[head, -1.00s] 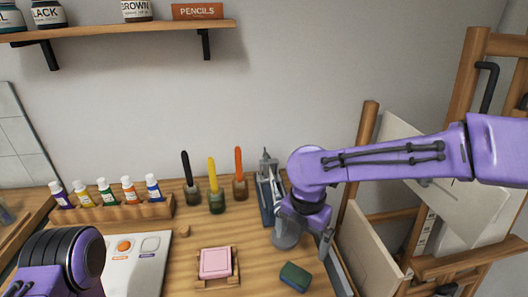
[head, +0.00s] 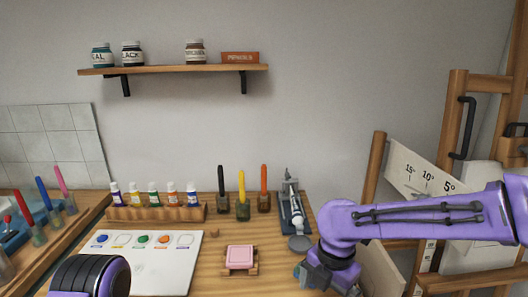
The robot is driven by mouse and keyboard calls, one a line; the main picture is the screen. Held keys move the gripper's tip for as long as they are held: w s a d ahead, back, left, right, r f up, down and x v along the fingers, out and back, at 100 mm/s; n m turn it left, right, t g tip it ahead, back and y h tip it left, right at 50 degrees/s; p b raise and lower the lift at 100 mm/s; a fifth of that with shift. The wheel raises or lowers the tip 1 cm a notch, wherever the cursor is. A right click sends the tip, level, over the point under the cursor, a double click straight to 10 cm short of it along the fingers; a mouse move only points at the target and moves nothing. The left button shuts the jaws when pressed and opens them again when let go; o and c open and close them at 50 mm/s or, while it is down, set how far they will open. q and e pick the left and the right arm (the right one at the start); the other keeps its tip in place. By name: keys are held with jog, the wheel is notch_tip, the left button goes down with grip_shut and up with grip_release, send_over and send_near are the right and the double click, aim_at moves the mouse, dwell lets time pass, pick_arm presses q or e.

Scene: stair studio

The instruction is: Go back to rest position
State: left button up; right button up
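My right arm comes in from the right. Its gripper (head: 335,278) points down at the lower edge of the picture, over the right end of the wooden table (head: 262,284). Its fingers are largely cut off or hidden, so I cannot see whether it is open or shut. Nothing is visible held in it. At the lower left only a dark, ringed joint of my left arm and some purple casing show; my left gripper is out of the picture.
A white palette (head: 150,262), a pink block (head: 240,256), a tube rack (head: 155,213), several brush jars and a grey stand (head: 291,215) occupy the table. A wooden shelf (head: 175,70) hangs above. An easel (head: 455,120) stands at right.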

jog(key=s+f+m+y, duration=0.2)
jog(key=s+f+m, duration=0.2)
jog(key=f+m, duration=0.7)
jog(key=s+f+m+y, duration=0.1)
jog(key=s+f+m, duration=0.5)
jog(key=f, duration=0.9)
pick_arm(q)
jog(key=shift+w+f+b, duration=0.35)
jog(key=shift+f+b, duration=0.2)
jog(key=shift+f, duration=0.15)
pick_arm(e)
jog(key=s+d+f+m+t+h, duration=0.1)
jog(key=s+d+f+m+h, duration=0.2)
jog(key=s+d+m, duration=0.3)
jog(key=s+d+f+m+t+h, duration=0.2)
jog(key=s+d+m, duration=0.4)
jog(key=d+m, duration=0.4)
jog(key=shift+s+d+f+h, duration=0.35)
jog(key=shift+d+f+h, duration=0.3)
jog(key=shift+h, duration=0.25)
